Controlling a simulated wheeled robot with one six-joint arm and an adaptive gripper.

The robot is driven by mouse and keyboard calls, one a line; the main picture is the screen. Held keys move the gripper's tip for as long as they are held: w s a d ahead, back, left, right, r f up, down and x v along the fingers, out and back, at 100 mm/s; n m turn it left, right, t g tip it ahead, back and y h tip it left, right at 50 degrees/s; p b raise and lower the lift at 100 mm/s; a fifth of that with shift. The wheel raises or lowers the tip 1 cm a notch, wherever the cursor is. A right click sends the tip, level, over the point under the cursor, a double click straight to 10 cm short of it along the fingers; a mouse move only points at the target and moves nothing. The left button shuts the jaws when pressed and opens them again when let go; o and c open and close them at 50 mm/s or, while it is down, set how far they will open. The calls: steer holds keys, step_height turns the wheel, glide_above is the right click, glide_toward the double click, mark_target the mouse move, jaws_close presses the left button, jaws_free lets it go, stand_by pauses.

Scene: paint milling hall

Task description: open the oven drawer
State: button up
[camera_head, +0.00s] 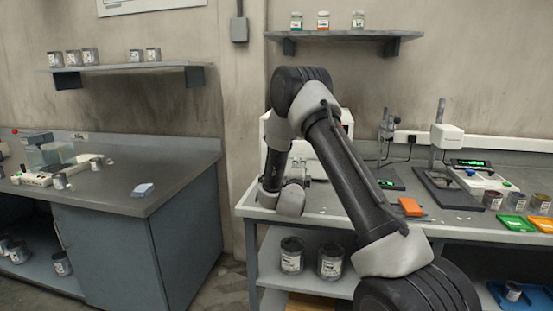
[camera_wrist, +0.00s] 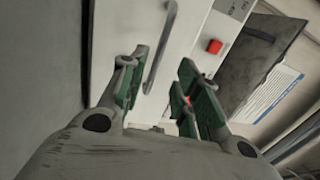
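The oven is a white box (camera_head: 306,152) on the right bench, mostly hidden behind my arm in the head view. In the wrist view its white front (camera_wrist: 196,30) fills the upper middle, with a grey bar handle (camera_wrist: 161,45) running at a slant. My gripper (camera_wrist: 160,87) is open, its green-padded fingers apart with nothing held. The handle's lower end appears between the fingers in the picture; I cannot tell whether it lies at their depth, and no contact shows. In the head view my gripper's fingers cannot be made out. The drawer looks shut.
A red button (camera_wrist: 214,46) sits right of the handle. A paper sheet (camera_wrist: 268,93) is further right. On the bench (camera_head: 455,218) stand instruments, cans and an orange block (camera_head: 411,207). A shelf (camera_head: 345,36) hangs above. A second bench (camera_head: 110,190) stands left, across a gap.

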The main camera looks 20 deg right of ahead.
steer(key=shift+t, duration=0.3)
steer(key=x, duration=0.7)
steer(key=shift+w+a+f, duration=0.1)
steer(key=shift+w+f, duration=0.15)
steer(key=shift+w, duration=0.2)
jaws_close()
